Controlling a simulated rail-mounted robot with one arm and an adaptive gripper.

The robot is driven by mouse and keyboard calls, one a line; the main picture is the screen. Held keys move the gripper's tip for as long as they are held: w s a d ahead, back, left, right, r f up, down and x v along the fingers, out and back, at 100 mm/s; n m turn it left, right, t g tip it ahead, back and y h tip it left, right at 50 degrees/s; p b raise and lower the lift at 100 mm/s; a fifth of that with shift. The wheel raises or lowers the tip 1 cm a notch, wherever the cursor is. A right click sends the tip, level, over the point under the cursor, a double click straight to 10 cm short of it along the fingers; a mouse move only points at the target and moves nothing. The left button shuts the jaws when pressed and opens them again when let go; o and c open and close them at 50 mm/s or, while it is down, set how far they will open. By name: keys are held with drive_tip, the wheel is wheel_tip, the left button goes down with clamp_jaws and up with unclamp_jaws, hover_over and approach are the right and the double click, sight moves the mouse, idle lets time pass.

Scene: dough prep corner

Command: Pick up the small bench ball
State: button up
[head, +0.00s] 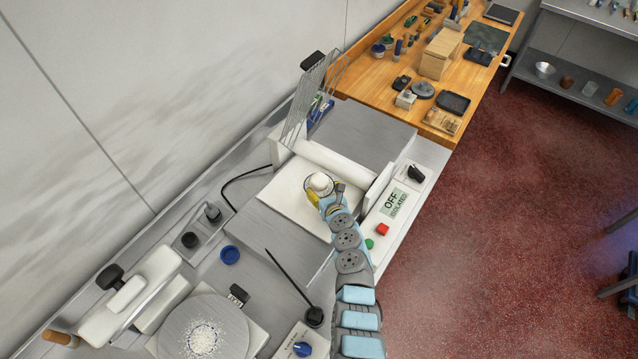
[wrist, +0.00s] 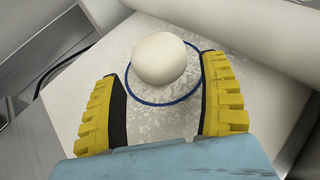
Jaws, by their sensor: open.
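The small bench ball (head: 320,182) is a pale, round piece of dough on the white board of the dough machine (head: 285,205). In the wrist view the ball (wrist: 159,60) sits inside a thin blue ring (wrist: 165,103) marked on the floured white surface. My gripper (wrist: 165,100) is open, with one yellow ridged finger on each side and the ball ahead, between and slightly beyond the fingertips. No finger clearly touches the ball. In the head view my gripper (head: 318,193) is at the ball and partly hidden by my arm.
A white roller (head: 330,165) lies behind the ball, with a raised wire guard (head: 308,95) above. A panel reading OFF ISOLATED (head: 393,202) is to the right. A wooden bench (head: 400,95) with tools is at the back.

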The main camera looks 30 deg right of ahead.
sight(321, 184)
drive_tip(key=shift+b+x, duration=2.05)
drive_tip(key=shift+x, duration=0.5)
drive_tip(key=shift+w+r, duration=0.1)
drive_tip(key=shift+r, duration=0.15)
drive_tip(key=c, duration=0.9)
drive_tip(key=shift+r, duration=0.1)
